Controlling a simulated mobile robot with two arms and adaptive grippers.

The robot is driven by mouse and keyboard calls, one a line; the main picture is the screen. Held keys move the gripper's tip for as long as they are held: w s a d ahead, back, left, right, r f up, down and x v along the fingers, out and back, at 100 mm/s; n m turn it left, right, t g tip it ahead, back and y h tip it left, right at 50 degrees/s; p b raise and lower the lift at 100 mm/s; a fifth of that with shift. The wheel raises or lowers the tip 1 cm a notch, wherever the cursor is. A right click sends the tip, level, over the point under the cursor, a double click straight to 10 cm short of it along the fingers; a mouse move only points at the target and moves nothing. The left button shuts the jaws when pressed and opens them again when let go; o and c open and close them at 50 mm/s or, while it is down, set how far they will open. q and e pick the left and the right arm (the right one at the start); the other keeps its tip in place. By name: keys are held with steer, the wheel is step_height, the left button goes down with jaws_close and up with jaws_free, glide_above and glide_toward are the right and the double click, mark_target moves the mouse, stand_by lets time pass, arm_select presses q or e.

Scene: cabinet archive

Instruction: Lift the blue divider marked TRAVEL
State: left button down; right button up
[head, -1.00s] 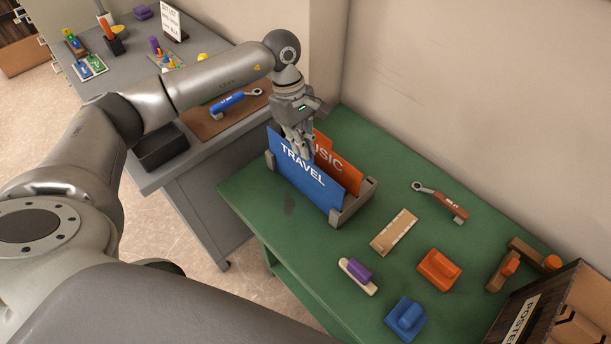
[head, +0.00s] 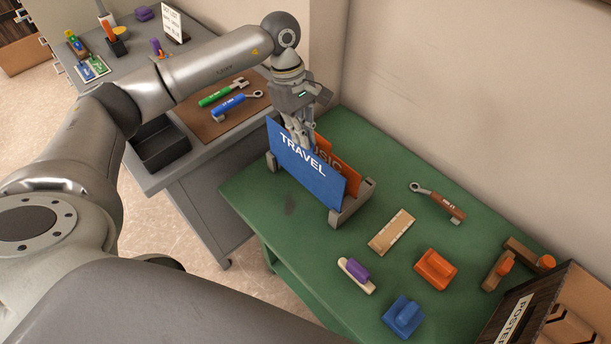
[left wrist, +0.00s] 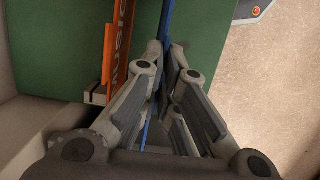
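The blue divider (head: 300,172) marked TRAVEL stands upright at the front of a grey rack (head: 352,205) on the green table. My left gripper (head: 302,143) is above it, with its fingers shut on the divider's top edge. In the left wrist view the blue divider (left wrist: 167,18) shows edge-on as a thin strip between the fingertips (left wrist: 167,48). The divider sits slightly raised against the rack; whether its lower edge is clear of the slot is hidden. My right gripper is not in view.
An orange divider (head: 345,176) marked MUSIC stands close behind the blue one. The green table (head: 262,212) also holds a wrench (head: 440,203), a tan plate (head: 392,232) and several blocks. A wall is behind. A grey bench (head: 210,165) stands to the left.

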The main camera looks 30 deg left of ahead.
arm_select(q)
steer(key=shift+r, duration=0.25)
steer(key=shift+s+d+p+v, duration=0.15)
steer(key=shift+p+v, duration=0.25)
steer(key=shift+v, duration=0.55)
steer(key=shift+d+p+v, duration=0.25)
steer(key=shift+p+v, duration=0.15)
steer(key=shift+v, duration=0.55)
steer(key=shift+s+d+p+v, duration=0.1)
steer(key=shift+d+p+v, duration=0.25)
steer(key=shift+v, duration=0.55)
steer(key=shift+a+r, duration=0.1)
steer(key=shift+r, duration=0.1)
